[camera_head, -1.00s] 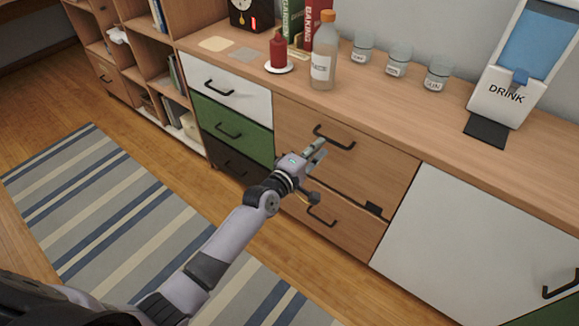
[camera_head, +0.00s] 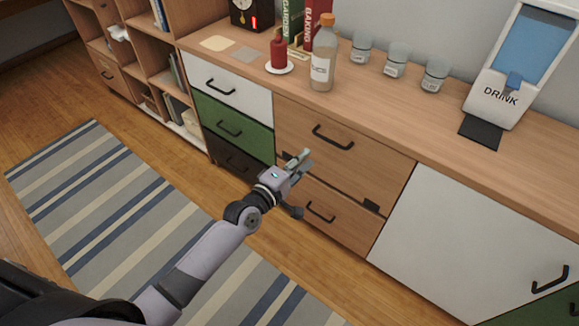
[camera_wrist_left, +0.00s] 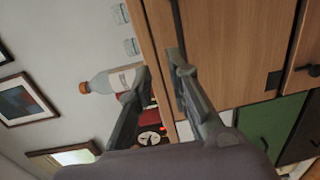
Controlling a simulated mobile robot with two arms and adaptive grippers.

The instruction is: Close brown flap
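The brown flap (camera_head: 370,155) is the upper wood panel of the cabinet, with a black bar handle (camera_head: 333,137). It looks upright in the cabinet front; a thin dark line and a small black fitting (camera_head: 371,206) show at its lower edge. I cannot tell whether it is fully flush. The flap also fills the upper right of the left wrist view (camera_wrist_left: 235,50). My left gripper (camera_head: 302,163) is in front of the flap's lower left part, below the handle, empty. Its fingers stand apart in the left wrist view (camera_wrist_left: 160,72). My right gripper is out of view.
A brown drawer (camera_head: 335,212) lies below the flap. White, green and dark drawers (camera_head: 235,125) are to the left, a white door (camera_head: 450,240) to the right. A bottle (camera_head: 323,60), candle and jars stand on top. The striped rug (camera_head: 110,210) is clear.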

